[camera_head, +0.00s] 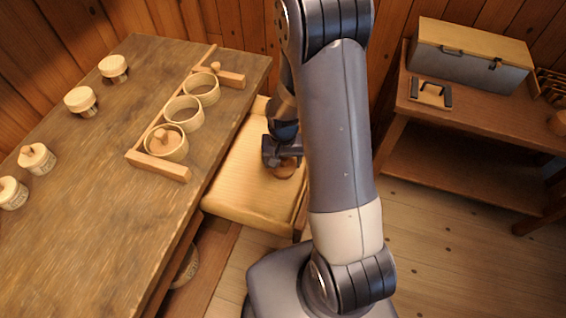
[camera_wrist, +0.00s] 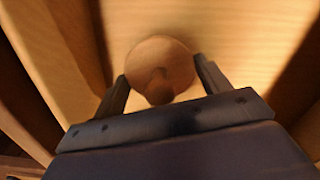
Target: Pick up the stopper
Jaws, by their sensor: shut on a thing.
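The stopper (camera_head: 285,169), a round wooden disc with a small knob, is low over the pale wooden drawer-like tray (camera_head: 236,195). It also shows in the wrist view (camera_wrist: 161,60), between the two fingers. My gripper (camera_head: 283,153) points down and is shut on the stopper, with one finger on each side in the wrist view (camera_wrist: 160,82). I cannot tell whether the stopper touches the tray's floor. My arm hides the tray's right part in the head view.
A wooden rack (camera_head: 158,167) with three round cups (camera_head: 184,111) stands on the dark table (camera_head: 95,220), left of the tray. Several lidded jars (camera_head: 81,101) stand along the table's left. A grey box (camera_head: 469,66) sits on a bench (camera_head: 500,122) at right.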

